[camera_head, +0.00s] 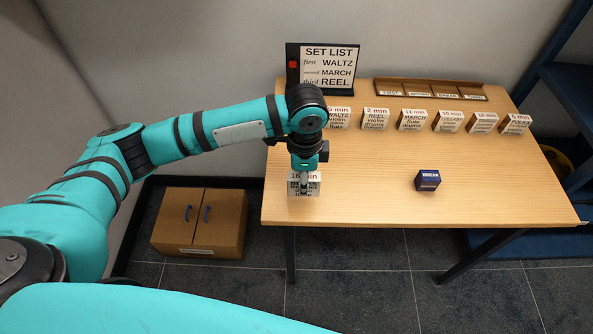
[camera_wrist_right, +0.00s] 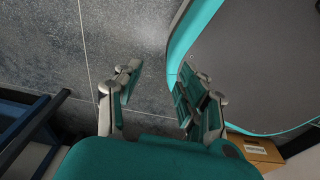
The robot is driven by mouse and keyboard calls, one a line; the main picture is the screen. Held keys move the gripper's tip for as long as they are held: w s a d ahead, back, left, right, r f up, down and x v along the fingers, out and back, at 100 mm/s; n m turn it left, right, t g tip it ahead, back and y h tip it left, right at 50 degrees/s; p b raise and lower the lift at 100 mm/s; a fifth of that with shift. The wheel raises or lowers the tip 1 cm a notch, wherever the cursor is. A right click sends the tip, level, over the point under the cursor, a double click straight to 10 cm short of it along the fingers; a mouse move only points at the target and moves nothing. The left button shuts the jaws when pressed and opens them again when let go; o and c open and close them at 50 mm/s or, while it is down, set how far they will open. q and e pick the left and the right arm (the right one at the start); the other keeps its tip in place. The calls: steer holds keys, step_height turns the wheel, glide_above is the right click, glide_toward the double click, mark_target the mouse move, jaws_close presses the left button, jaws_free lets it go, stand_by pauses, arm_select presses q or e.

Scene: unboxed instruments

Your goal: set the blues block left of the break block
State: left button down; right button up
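The break block (camera_head: 427,181), a small dark blue cube marked BREAK, sits on the front middle of the table. A white block (camera_head: 315,189) with "18 min" on its top stands near the table's front left edge; its title is partly hidden, so I cannot tell whether it is the blues block. My left gripper (camera_head: 304,181) points down at this white block, left of the break block with a wide gap between. Its fingers overlap the block, and their grip is unclear. My right gripper (camera_wrist_right: 160,95) is open and empty above the floor in the right wrist view.
A row of white blocks (camera_head: 412,120) stands along the back, including WALTZ, REEL and MARCH. Behind it are a labelled wooden tray (camera_head: 392,87) and a SET LIST sign (camera_head: 327,70). The table (camera_head: 360,205) is clear between the front blocks.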

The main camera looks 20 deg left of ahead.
arm_select(q)
steer(key=w+a, duration=0.1)
steer(key=w, duration=0.1)
steer(key=w+a, duration=0.2)
steer(key=shift+f, duration=0.15)
steer(key=shift+w, duration=0.25)
step_height(320, 180, down, 4)
steer(key=shift+r+p, duration=0.25)
steer(key=shift+p, duration=0.1)
steer(key=shift+f, duration=0.1)
arm_select(e)
steer(key=shift+s+a+r, duration=0.15)
steer(key=shift+s, duration=0.35)
steer(key=shift+s+a+r, duration=0.1)
steer(key=shift+s+r, duration=0.05)
steer(key=shift+s, duration=0.35)
arm_select(q)
steer(key=shift+f, duration=0.1)
steer(key=c, duration=1.2)
jaws_free()
steer(key=shift+o, duration=0.8)
arm_select(e)
steer(key=shift+s, duration=0.25)
